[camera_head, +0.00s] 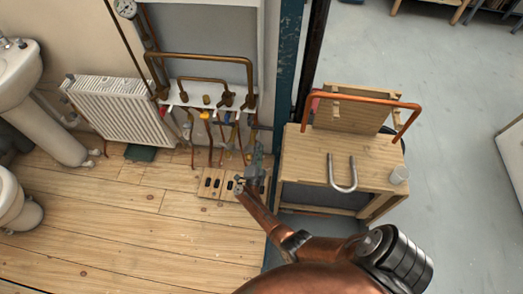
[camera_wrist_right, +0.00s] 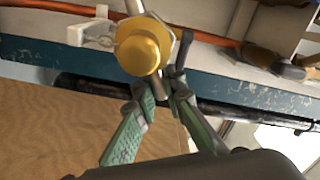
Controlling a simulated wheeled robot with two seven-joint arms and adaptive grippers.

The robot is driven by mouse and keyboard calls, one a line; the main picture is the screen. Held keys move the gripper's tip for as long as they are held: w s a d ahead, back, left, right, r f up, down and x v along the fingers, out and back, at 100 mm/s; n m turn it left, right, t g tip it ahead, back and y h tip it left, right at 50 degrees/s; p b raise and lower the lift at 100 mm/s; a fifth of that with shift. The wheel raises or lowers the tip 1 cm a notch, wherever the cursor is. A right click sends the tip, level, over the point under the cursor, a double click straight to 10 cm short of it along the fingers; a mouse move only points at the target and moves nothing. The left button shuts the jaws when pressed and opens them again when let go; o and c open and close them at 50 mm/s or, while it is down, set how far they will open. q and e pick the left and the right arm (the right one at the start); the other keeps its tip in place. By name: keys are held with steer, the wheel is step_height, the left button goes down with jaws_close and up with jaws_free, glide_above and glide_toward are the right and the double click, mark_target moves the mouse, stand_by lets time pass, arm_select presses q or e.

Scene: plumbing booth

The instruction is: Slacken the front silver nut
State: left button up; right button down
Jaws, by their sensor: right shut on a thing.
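My right gripper (camera_head: 257,150) reaches up to the right end of the pipework under the white board. In the right wrist view its green-padded fingers (camera_wrist_right: 162,97) close around a short grey metal piece (camera_wrist_right: 159,87). That piece is just below a round yellow cap (camera_wrist_right: 139,50); I cannot tell whether they are joined. A dark lever-like part (camera_wrist_right: 183,50) stands just right of the cap, close to the right finger. My left gripper is not in view.
Copper pipes (camera_head: 200,56) run above the white board (camera_head: 190,99). A white radiator (camera_head: 118,108) is to the left. A blue post (camera_head: 288,70) stands right of the pipework.

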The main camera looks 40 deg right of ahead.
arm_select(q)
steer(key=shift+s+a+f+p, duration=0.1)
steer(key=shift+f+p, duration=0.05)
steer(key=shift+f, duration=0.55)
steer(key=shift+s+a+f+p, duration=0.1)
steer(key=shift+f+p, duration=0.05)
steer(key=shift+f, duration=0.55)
arm_select(e)
steer(key=shift+w+a+r+n, duration=0.2)
steer(key=shift+a+r+n, duration=0.05)
steer(key=shift+n, duration=0.55)
steer(key=c, duration=2)
jaws_free()
steer(key=shift+d, duration=0.1)
steer(key=shift+s, duration=0.1)
steer(key=shift+s+a, duration=0.2)
steer(key=shift+a, duration=0.1)
steer(key=v, duration=0.6)
steer(key=shift+s+a, duration=0.2)
steer(key=shift+a, duration=0.05)
steer(key=shift+n, duration=0.3)
